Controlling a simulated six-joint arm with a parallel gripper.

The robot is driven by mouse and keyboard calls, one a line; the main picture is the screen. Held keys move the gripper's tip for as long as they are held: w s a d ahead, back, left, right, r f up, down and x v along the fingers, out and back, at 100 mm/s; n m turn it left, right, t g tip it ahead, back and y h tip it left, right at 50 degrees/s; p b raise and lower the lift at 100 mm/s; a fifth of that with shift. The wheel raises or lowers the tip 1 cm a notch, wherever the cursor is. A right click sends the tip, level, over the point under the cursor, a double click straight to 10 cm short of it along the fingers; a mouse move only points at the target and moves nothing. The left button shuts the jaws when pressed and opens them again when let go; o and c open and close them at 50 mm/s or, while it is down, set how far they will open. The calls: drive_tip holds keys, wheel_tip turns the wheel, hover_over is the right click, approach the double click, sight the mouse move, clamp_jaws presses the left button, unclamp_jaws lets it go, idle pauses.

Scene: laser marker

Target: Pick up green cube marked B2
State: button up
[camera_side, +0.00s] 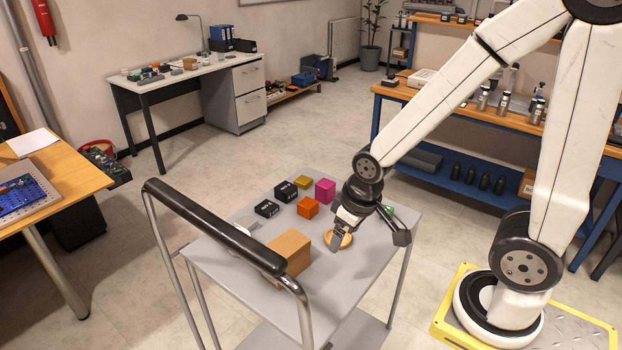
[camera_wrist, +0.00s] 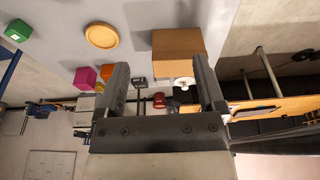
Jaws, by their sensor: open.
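The green cube (camera_wrist: 18,30) lies at the upper left of the wrist view, well left of my fingers. In the side view only a small part of a green thing (camera_side: 388,210) shows on the grey cart behind my wrist. I cannot read a B2 mark in either view. My gripper (camera_side: 337,242) is over the cart beside a round tan disc (camera_side: 347,240). In the wrist view my gripper (camera_wrist: 160,68) is open with its two fingers apart, and nothing is held between them.
The cart (camera_side: 225,262) also carries a brown box (camera_side: 290,248), an orange cube (camera_side: 308,208), a magenta cube (camera_side: 325,190), a yellow block (camera_side: 304,181) and black boxes (camera_side: 267,208). A black handrail (camera_side: 210,222) rises along its near left side.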

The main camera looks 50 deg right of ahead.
drive_tip(key=s+d+f+n+g+h, duration=0.3)
drive_tip(key=d+f+n+g, duration=0.15)
drive_tip(key=d, duration=0.25)
drive_tip(key=n+h, duration=0.8)
drive_tip(key=n, duration=0.1)
approach(388, 208)
drive_tip(key=shift+g, duration=0.25)
drive_tip(key=s, duration=0.2)
drive_tip(key=s+a, duration=0.1)
drive_tip(key=s, duration=0.4)
drive_tip(key=shift+a+r, duration=0.3)
drive_tip(key=shift+a, duration=0.05)
drive_tip(key=w+d+f+n+t, duration=0.1)
drive_tip(key=w+d+f+n+t+h, duration=0.1)
drive_tip(key=n, duration=0.1)
drive_tip(key=w+d+f+n+t+h, duration=0.1)
drive_tip(key=n, duration=0.1)
drive_tip(key=shift+w+d, duration=0.3)
drive_tip(key=shift+w, duration=0.05)
drive_tip(key=shift+w+d+f+n+t, duration=0.15)
drive_tip(key=shift+w+f+n+t, duration=0.25)
drive_tip(key=shift+n+t, duration=0.35)
drive_tip(key=shift+d+r, duration=0.1)
drive_tip(key=shift+x, duration=1.2)
